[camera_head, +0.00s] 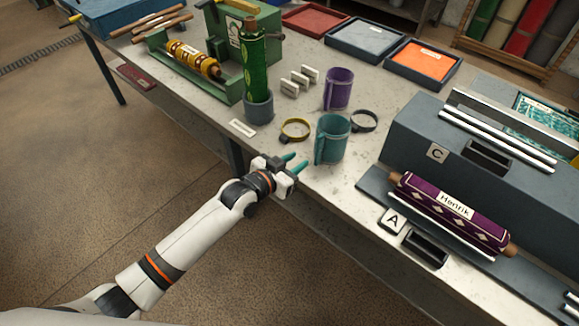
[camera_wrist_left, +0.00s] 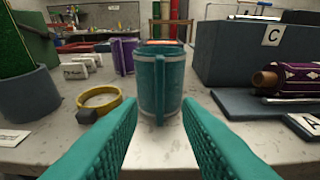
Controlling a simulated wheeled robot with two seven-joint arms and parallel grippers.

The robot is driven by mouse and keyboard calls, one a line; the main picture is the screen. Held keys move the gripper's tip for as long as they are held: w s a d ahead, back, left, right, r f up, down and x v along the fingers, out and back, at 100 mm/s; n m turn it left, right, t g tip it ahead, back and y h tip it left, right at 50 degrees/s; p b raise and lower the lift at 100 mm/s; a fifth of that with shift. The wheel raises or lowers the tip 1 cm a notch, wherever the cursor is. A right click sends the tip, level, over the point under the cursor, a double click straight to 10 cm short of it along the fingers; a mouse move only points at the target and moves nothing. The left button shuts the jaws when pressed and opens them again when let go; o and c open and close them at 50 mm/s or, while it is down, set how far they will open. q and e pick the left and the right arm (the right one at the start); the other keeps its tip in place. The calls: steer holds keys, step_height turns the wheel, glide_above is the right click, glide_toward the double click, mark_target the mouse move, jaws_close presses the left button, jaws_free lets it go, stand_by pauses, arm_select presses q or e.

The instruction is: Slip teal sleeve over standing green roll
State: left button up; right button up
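The teal sleeve (camera_head: 333,138) stands upright on the grey table, with a flap or handle down its near side. It also shows in the left wrist view (camera_wrist_left: 160,85), straight ahead between my fingers and beyond their tips. The green roll (camera_head: 254,65) stands upright in a grey round holder (camera_head: 259,106), to the left of and behind the sleeve. My left gripper (camera_head: 296,162) is open and empty at the table's front edge, just short of the sleeve, its teal fingers pointing at it. My right gripper is not in view.
A yellow ring clamp (camera_head: 295,129) and a dark ring clamp (camera_head: 364,120) lie either side of the sleeve. A purple sleeve (camera_head: 338,88) stands behind it. The grey stand marked C (camera_head: 430,135) with a purple roll (camera_head: 454,208) is at right. A green machine (camera_head: 240,45) stands behind the roll.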

mark_target(317, 148)
arm_select(q)
steer(key=b+x, duration=0.3)
steer(key=x, duration=0.1)
steer(key=b+x, duration=0.2)
steer(key=x, duration=0.1)
steer(key=shift+f+b, duration=0.3)
steer(key=shift+b, duration=0.05)
steer(key=shift+b+x, duration=0.75)
steer(key=shift+x, duration=0.4)
steer(key=shift+r, duration=0.1)
jaws_close()
step_height(317, 148, up, 5)
steer(key=p, duration=0.4)
steer(key=shift+p, duration=0.3)
